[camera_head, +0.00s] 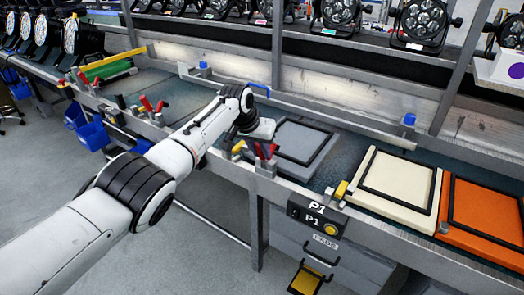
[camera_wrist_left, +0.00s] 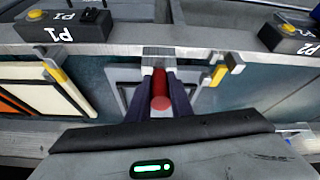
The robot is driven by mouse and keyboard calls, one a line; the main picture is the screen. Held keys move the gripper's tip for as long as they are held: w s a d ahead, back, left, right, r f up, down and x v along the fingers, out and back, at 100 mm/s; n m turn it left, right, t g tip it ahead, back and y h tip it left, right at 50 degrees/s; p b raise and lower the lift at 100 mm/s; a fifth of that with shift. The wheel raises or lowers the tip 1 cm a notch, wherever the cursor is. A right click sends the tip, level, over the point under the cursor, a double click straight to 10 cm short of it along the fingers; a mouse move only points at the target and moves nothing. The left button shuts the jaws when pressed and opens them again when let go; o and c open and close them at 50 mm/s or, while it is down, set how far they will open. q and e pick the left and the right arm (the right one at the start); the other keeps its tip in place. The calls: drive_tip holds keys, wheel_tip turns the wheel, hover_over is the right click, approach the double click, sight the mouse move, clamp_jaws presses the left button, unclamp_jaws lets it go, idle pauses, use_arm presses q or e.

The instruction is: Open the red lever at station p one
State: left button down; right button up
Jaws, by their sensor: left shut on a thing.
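The red lever (camera_wrist_left: 160,92) stands between the two fingers of my left gripper (camera_wrist_left: 161,84) in the left wrist view, and the gripper is shut on it. In the head view my left gripper (camera_head: 262,133) reaches the bench's front edge, where red lever parts (camera_head: 272,151) show just below it. The lever's exact angle is hard to tell because the gripper covers part of it. A black box marked P1 (camera_head: 317,221) with a yellow button is to the right of the lever; it also shows in the left wrist view (camera_wrist_left: 63,25). My right gripper is not in view.
A grey framed panel (camera_head: 290,143) lies on the bench behind the lever. Cream (camera_head: 397,183) and orange (camera_head: 487,219) panels lie farther right. A metal upright (camera_head: 278,50) rises behind my arm. Other red levers (camera_head: 147,104) and blue bins (camera_head: 92,135) are at left.

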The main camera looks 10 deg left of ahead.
use_arm(q)
drive_tip(key=c, duration=1.6)
unclamp_jaws()
drive_tip(key=shift+d, duration=0.1)
drive_tip(key=shift+s+r+p, duration=0.1)
drive_tip(key=shift+r+p, duration=0.35)
drive_tip(key=shift+r, duration=0.05)
drive_tip(key=shift+p+v, duration=0.6)
drive_tip(key=shift+v, duration=0.35)
drive_tip(key=v, duration=0.7)
drive_tip(key=shift+s+r, duration=0.1)
drive_tip(key=shift+s, duration=0.05)
